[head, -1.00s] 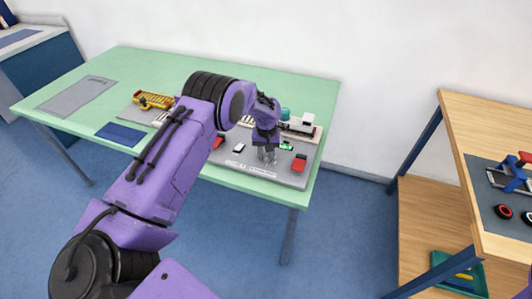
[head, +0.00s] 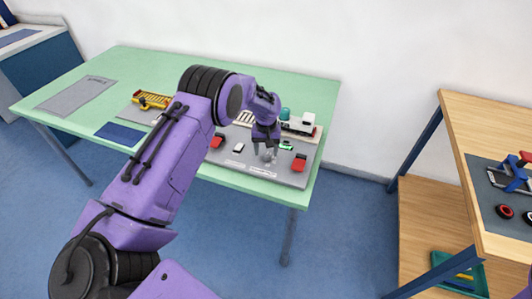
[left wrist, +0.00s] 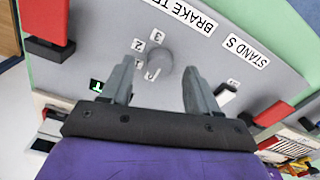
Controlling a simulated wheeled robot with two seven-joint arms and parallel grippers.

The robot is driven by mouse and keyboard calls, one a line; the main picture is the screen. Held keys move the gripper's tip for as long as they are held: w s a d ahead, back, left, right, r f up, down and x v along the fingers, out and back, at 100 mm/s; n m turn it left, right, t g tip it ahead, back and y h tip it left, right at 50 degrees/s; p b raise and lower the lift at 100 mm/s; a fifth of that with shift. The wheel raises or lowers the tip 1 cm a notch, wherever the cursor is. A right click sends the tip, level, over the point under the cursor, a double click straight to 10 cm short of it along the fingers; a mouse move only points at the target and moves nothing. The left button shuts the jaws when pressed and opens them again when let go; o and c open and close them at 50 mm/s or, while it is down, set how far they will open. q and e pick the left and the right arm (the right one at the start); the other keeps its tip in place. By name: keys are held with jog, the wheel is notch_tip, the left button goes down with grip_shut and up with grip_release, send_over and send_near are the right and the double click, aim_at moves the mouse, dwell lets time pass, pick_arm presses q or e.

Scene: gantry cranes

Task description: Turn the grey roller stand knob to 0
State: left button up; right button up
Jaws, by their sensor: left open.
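The grey round knob (left wrist: 155,62) stands on the grey panel (left wrist: 100,30) in the left wrist view, with the digits 1, 2 and 3 printed around its left and upper side. Which mark it points to is not clear. My left gripper (left wrist: 158,82) is open, its two fingers apart on either side of the knob's near side and not visibly touching it. In the head view my left gripper (head: 266,150) points down over the front of the panel board (head: 225,158), and the knob is hard to make out between the fingers. My right gripper is not in view.
Beside the knob are a small green display (left wrist: 97,85), a white switch (left wrist: 228,92) and red blocks (left wrist: 275,112). A white locomotive (head: 300,124) and a yellow gantry (head: 152,99) stand on the green table (head: 130,62). A wooden shelf (head: 455,200) stands at right.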

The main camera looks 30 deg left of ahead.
aim_at(266, 155)
pick_arm(q)
notch_tip(266, 155, up, 9)
jog(key=b, duration=0.1)
jog(key=shift+b, duration=0.3)
